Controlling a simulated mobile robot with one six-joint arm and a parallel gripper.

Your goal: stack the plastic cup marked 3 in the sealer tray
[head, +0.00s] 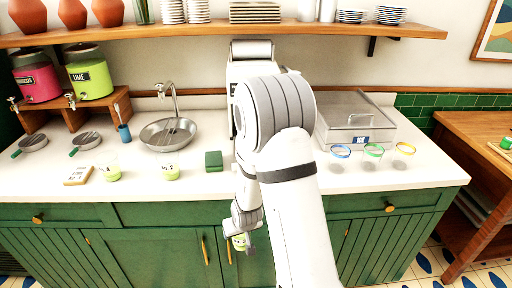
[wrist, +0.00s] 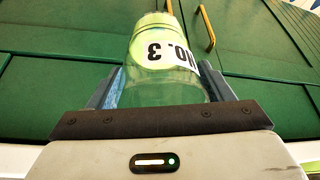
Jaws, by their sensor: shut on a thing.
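The plastic cup marked 3 (wrist: 160,90) is clear, with a "NO. 3" label and green contents toward its far end. My gripper (wrist: 162,82) is shut on it, one finger on each side. In the head view the cup (head: 239,242) is small, held low in front of the green cabinet doors, below the counter's front edge. A white upright machine (head: 250,50) stands at the back of the counter, mostly hidden by my arm. I cannot make out the sealer tray; my arm covers that area.
Cups marked 4 (head: 113,173) and 2 (head: 171,173) stand on the left counter, near a wooden sign (head: 78,176) and a green block (head: 214,161). A sink (head: 168,134) lies behind. Right are an ice bin (head: 355,125) and three colour-rimmed glasses (head: 373,151). A shelf (head: 200,33) hangs above.

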